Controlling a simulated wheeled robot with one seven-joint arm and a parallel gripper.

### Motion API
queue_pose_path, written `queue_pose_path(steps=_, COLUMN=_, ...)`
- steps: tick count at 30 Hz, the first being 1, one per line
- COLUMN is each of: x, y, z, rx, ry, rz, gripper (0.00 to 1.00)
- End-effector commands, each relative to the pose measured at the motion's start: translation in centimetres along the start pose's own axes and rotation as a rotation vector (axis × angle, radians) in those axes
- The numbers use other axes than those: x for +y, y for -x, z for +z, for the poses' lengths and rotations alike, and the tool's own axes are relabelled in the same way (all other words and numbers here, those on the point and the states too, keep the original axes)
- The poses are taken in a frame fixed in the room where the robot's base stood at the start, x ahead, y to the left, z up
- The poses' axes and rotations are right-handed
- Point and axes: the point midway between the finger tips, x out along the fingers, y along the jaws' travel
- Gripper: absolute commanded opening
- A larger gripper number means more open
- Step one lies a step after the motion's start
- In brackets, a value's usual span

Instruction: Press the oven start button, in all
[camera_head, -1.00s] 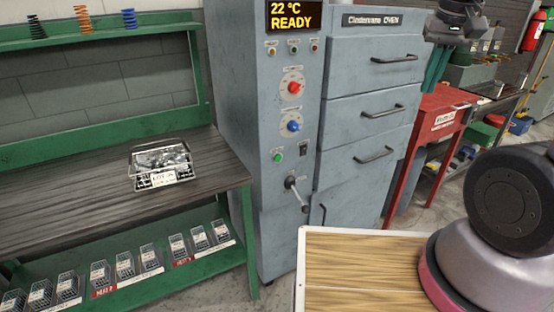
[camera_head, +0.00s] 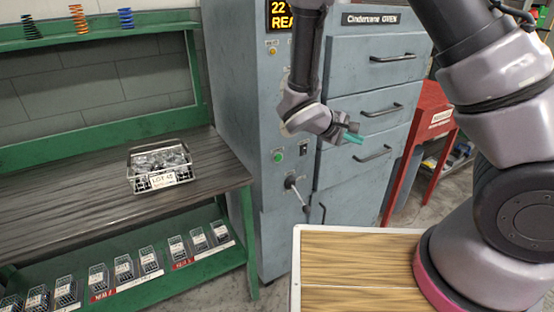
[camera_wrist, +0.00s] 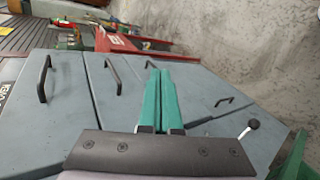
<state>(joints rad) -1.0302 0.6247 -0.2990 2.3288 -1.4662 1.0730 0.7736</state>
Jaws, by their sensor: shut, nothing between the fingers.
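The blue-grey oven (camera_head: 235,100) stands in the middle of the head view, and its drawer fronts (camera_wrist: 105,105) fill much of the wrist view. A green button (camera_head: 278,156) shows low on its control panel, beside a dark switch (camera_head: 303,148) and above a lever (camera_head: 296,191). The lever's knob also shows in the wrist view (camera_wrist: 253,124). My arm hides the red and blue dials and part of the display (camera_head: 279,17). My gripper (camera_head: 358,138) has teal fingers, shut and empty, in front of the drawers, right of the green button. The fingers show together in the wrist view (camera_wrist: 158,72).
A wire basket (camera_head: 160,184) with a lot label stands on the dark bench (camera_head: 60,205) at left. Several small crates line the shelf below. A red stand (camera_head: 432,125) is right of the oven. A wood-topped surface (camera_head: 355,270) lies in front.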

Motion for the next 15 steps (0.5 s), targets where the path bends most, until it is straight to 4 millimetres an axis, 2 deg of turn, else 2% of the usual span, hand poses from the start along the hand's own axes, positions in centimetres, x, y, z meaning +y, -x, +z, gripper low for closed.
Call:
queue_pose_path(steps=1, x=-1.3, y=0.0, z=-1.1, rx=0.034, ry=0.058, rz=0.055, gripper=0.0)
queue_pose_path(steps=9, x=-7.6, y=0.9, z=-6.5, rx=0.264, ry=0.319, rz=0.314, gripper=0.0)
queue_pose_path(steps=15, x=-12.8, y=1.9, z=-9.6, rx=0.444, ry=0.498, rz=0.466, gripper=0.0)
